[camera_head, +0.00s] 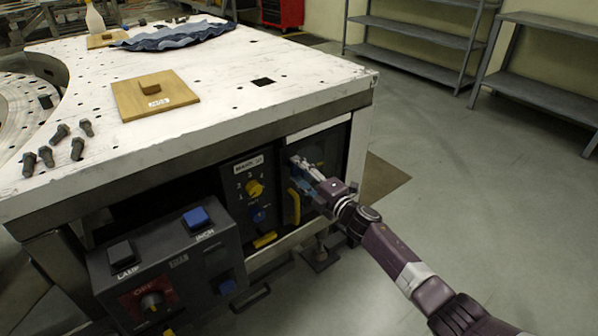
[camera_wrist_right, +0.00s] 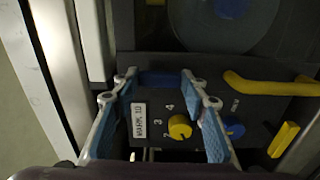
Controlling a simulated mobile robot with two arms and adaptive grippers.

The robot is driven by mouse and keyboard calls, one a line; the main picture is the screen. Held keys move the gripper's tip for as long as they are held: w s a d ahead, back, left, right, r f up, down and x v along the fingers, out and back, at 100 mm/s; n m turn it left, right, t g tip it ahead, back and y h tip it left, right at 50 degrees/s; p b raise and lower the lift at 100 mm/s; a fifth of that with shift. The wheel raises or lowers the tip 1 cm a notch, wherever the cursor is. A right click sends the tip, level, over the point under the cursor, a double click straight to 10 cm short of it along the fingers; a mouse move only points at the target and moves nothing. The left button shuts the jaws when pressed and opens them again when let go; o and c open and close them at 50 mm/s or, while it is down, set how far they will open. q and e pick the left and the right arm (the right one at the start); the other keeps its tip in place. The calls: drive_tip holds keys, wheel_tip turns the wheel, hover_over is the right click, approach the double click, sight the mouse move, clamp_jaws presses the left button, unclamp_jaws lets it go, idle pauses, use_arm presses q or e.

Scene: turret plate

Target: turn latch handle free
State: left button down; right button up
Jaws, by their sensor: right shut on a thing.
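My right gripper (camera_head: 302,166) reaches into the open bay under the table's front edge, at the right end of the control panels. In the right wrist view my right gripper (camera_wrist_right: 158,78) has its fingers shut on a short dark blue bar, which I take as the latch handle (camera_wrist_right: 160,77). The bar spans the gap between the fingertips, against a dark panel. In the head view the gripper covers the handle. My left gripper is out of view.
A curved yellow handle (camera_head: 294,205) is close beside my right gripper. A panel with a yellow knob (camera_head: 254,188) sits left of it, and a grey switch box (camera_head: 165,265) stands further left. A wooden plate (camera_head: 155,95) and several bolts lie on the white table (camera_head: 215,115).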

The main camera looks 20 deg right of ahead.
drive_tip(key=o, duration=1.2)
drive_tip(key=shift+c, duration=0.2)
drive_tip(key=shift+s+d, duration=0.1)
drive_tip(key=v, duration=1.1)
drive_tip(key=shift+s, duration=0.4)
drive_tip(key=shift+d, duration=0.1)
